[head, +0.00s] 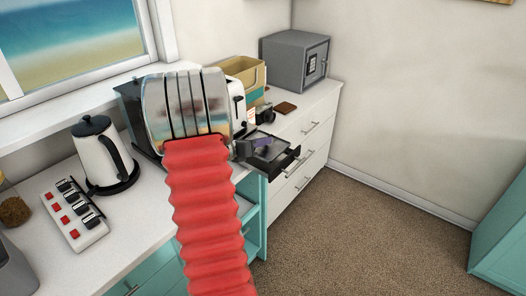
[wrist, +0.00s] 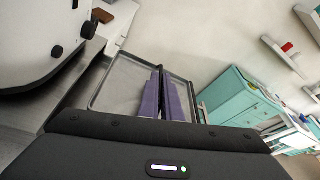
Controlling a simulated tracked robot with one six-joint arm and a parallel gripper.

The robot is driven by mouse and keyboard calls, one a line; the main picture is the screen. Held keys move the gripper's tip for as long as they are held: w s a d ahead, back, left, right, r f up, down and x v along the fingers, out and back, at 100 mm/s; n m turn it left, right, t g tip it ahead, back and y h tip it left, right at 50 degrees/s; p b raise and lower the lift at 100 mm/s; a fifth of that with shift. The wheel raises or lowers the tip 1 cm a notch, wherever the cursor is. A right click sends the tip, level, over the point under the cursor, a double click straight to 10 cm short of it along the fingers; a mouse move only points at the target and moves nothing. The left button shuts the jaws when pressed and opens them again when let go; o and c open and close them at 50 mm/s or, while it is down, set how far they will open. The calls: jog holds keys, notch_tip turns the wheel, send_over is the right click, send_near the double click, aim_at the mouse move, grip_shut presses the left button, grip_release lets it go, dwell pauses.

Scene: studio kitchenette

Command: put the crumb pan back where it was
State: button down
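The crumb pan (wrist: 112,85) is a flat grey tray with a dark raised rim, beside the toaster in the wrist view. In the head view the crumb pan (head: 271,145) sticks out at the counter's edge, right of the chrome toaster (head: 186,104). The toaster's white end with dark knobs (wrist: 35,40) fills the wrist view's left. My gripper (wrist: 162,88) has its two purple fingers close together over the middle of the pan and seems shut on it. The exact contact is hidden. My red arm covers the toaster's lower front and its slot is not visible.
A white kettle (head: 101,155) and a switch strip (head: 74,213) are on the left counter. A grey safe (head: 292,60), a box (head: 243,72) and a camera (head: 264,113) are behind. The floor at right is clear.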

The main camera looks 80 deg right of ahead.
aim_at(263, 150)
jog(key=shift+f, duration=0.1)
jog(key=shift+f, duration=1.85)
jog(key=c, duration=2)
grip_release()
jog(key=v, duration=1.2)
jog(key=shift+f, duration=0.1)
